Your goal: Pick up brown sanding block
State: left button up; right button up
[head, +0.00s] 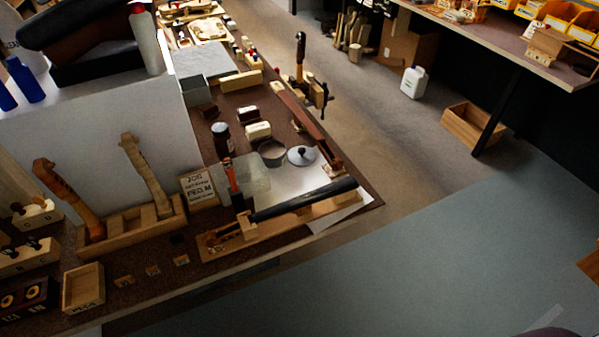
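Neither of my grippers is in view. No block can be told for certain as the brown sanding block. A small block with a pale top and dark brown side (247,115) lies on the brown bench (364,190), right of the middle of its width. A cream block (258,131) lies just in front of it. A dark brown piece (208,113) lies to their left, beside the white panel. Nothing holds any of these blocks.
A dark jar (222,132), a round bowl (272,150) and a pot lid (301,155) stand close to the blocks. A long black fingerboard (303,201) lies at the near corner. A wooden rack (133,232) holds carved necks.

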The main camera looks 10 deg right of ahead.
aim_at(249, 114)
jog(key=i+l+z, duration=0.25)
jog(key=l+z, duration=0.2)
jog(key=i+l+z, duration=0.3)
jog(key=z, duration=0.2)
jog(key=i+l+z, duration=0.3)
jog(key=z, duration=0.15)
jog(key=i+z, duration=0.45)
jog(key=i+l+u, duration=0.2)
jog(key=i, duration=0.2)
jog(key=i+u, duration=0.2)
jog(key=i, duration=0.2)
jog(key=i+u, duration=0.2)
jog(key=u, duration=0.25)
jog(key=i+u, duration=0.25)
jog(key=u, duration=0.2)
jog(key=i+u, duration=0.2)
jog(key=u, duration=0.3)
jog(key=i+l+u, duration=0.2)
jog(key=u, duration=0.25)
